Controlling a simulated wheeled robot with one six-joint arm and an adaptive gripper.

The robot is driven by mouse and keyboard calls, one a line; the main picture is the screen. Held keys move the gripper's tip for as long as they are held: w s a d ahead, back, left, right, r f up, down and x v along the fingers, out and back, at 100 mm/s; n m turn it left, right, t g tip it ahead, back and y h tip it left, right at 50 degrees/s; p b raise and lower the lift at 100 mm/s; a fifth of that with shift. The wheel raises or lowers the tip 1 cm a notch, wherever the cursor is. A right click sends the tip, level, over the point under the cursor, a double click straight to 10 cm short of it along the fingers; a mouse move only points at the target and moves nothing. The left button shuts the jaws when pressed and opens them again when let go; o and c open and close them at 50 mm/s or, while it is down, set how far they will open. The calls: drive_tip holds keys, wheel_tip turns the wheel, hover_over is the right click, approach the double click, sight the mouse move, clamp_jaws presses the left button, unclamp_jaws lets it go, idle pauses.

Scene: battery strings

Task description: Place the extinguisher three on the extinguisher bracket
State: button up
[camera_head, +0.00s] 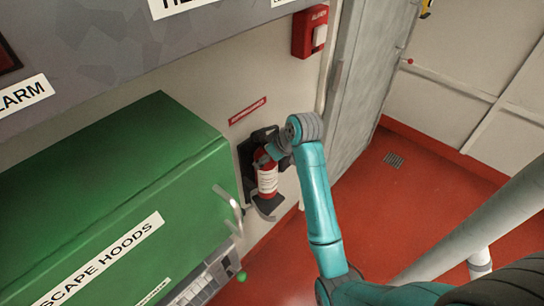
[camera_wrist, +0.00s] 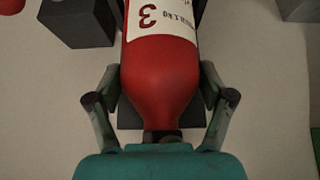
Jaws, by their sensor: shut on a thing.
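The red extinguisher three (camera_head: 267,177) has a white label and stands nearly upright at the wall. Its label with the number 3 shows in the wrist view (camera_wrist: 162,60). My gripper (camera_head: 268,150) is shut on its upper body; in the wrist view my gripper (camera_wrist: 160,88) has a finger on each side of it. The dark extinguisher bracket (camera_head: 245,166) is on the wall right behind it, with a curved lower part (camera_head: 267,203) near its bottom. The bracket's plate also shows behind the bottle in the wrist view (camera_wrist: 129,114). I cannot tell whether its base touches the bracket.
A green escape hoods cabinet (camera_head: 110,190) with a metal handle (camera_head: 229,207) stands close to the left. A red alarm box (camera_head: 310,32) and a small red sign (camera_head: 247,111) are on the wall above. A grey door (camera_head: 360,80) is at the right. The red floor (camera_head: 420,215) is open.

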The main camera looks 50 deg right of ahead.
sight(266, 177)
drive_tip(key=shift+f, duration=2.3)
drive_tip(key=shift+w+f, duration=0.3)
drive_tip(key=shift+f, duration=0.05)
drive_tip(key=o, duration=1.7)
drive_tip(key=shift+s+f, duration=0.1)
drive_tip(key=shift+f, duration=0.15)
